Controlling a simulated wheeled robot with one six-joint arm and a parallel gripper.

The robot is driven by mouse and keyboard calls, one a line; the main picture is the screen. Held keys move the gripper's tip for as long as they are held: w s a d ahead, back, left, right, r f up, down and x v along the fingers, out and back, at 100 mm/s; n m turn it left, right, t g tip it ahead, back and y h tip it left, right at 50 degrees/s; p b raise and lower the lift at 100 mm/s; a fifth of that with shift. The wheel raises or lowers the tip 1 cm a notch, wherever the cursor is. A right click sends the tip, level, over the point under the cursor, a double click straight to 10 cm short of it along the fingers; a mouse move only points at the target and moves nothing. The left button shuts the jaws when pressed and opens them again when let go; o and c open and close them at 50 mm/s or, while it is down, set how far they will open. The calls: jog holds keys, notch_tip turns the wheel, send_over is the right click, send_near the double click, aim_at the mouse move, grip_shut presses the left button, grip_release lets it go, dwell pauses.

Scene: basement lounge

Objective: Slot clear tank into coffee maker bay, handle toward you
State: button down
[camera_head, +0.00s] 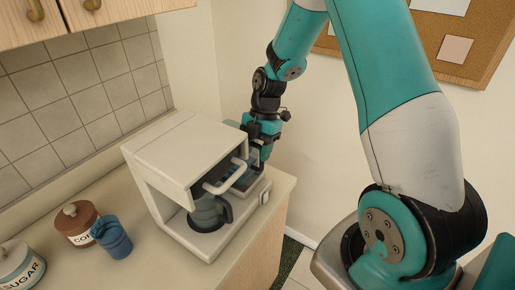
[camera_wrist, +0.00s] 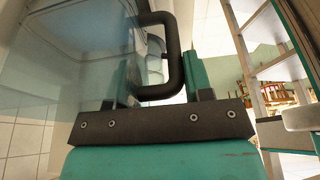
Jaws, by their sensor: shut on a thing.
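The white coffee maker (camera_head: 170,150) stands on the counter. A bluish clear tank (camera_head: 243,181) shows at its right side, partly hidden by a white bar handle and my gripper. I cannot tell whether it sits fully in the bay. In the wrist view the clear tank (camera_wrist: 50,85) fills the left, with a dark D-shaped handle (camera_wrist: 176,62). My gripper (camera_head: 262,155) is right of the coffee maker, pointing down. In the wrist view its fingers (camera_wrist: 168,85) are shut on the handle; the exact contact is partly hidden.
A glass carafe (camera_head: 206,214) with a dark handle sits in the coffee maker's front opening. A blue cup (camera_head: 113,240), a brown coffee canister (camera_head: 76,224) and a sugar canister (camera_head: 20,265) stand to the left. A wall is close behind my gripper. The counter (camera_head: 277,190) ends just right of the machine.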

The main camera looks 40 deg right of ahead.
aim_at(257, 168)
jog(key=shift+f, duration=0.25)
jog(key=shift+f+b, duration=1.1)
jog(key=shift+b, duration=0.05)
jog(key=shift+f, duration=0.15)
grip_release()
dwell(0.8)
jog(key=p+v, duration=0.5)
jog(key=v, duration=0.2)
jog(key=shift+r, duration=0.25)
dwell(1.2)
jog(key=shift+d, duration=0.15)
